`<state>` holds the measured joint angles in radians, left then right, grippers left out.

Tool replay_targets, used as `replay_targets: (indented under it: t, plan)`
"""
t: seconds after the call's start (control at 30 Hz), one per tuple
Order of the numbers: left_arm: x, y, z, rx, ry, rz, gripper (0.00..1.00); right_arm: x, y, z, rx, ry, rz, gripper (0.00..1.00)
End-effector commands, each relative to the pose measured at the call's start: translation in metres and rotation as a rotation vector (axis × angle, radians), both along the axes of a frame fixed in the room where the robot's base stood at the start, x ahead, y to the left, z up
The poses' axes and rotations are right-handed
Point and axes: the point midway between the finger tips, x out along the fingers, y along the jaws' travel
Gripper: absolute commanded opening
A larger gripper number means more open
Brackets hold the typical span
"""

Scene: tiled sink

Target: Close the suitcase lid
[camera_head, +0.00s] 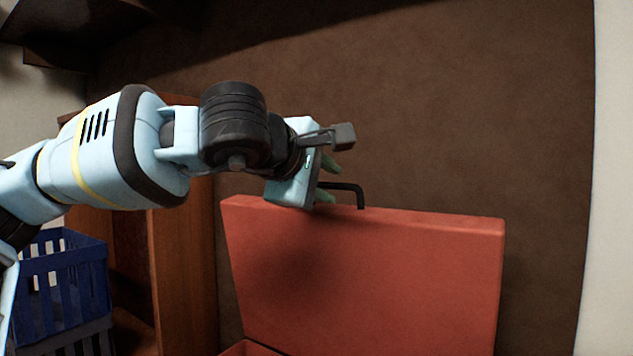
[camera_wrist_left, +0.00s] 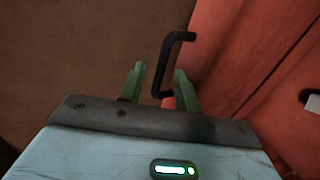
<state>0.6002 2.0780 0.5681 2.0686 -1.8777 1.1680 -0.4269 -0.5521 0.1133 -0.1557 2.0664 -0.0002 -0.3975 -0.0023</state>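The red suitcase lid (camera_head: 400,275) stands nearly upright, with its broad face toward the head camera. A sliver of the suitcase base (camera_head: 248,349) shows at the bottom edge; the rest is out of frame. A black handle (camera_head: 360,192) sticks out from the lid's top edge. My left gripper (camera_head: 329,180) is at that edge, left of the handle's bend. In the left wrist view, the green fingers (camera_wrist_left: 158,75) are apart, and the handle (camera_wrist_left: 170,58) appears in or just beyond the gap; contact cannot be told. The lid (camera_wrist_left: 222,50) fills the right side. My right gripper is not in view.
A brown wall (camera_head: 480,90) stands behind the suitcase. A wooden cabinet (camera_head: 183,275) is left of the lid, with stacked blue crates (camera_head: 62,280) further left. A dark shelf (camera_head: 60,30) hangs at upper left. The space right of the lid looks clear.

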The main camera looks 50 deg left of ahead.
Motion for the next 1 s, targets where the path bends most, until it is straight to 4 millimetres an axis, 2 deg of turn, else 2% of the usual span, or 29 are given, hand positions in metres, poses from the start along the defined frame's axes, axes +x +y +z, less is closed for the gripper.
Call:
replay_targets:
  t: [0.3, 0.77, 0.8, 0.93, 1.0]
  plan:
    - [0.023, 0.007, -0.011, 0.001, 0.004, 0.000, 0.33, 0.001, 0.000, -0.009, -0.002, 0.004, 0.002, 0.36]
    - [0.028, 0.009, -0.014, -0.001, 0.008, 0.001, 0.33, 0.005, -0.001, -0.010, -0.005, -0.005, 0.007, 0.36]
    - [0.028, 0.009, -0.014, -0.001, 0.008, 0.001, 0.23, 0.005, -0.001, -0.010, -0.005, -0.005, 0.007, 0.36]
    - [0.028, 0.009, -0.014, -0.002, 0.009, 0.001, 0.06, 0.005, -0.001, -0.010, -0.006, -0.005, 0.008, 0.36]
    - [0.028, 0.009, -0.015, -0.002, 0.010, 0.001, 0.01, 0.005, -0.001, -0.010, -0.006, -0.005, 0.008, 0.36]
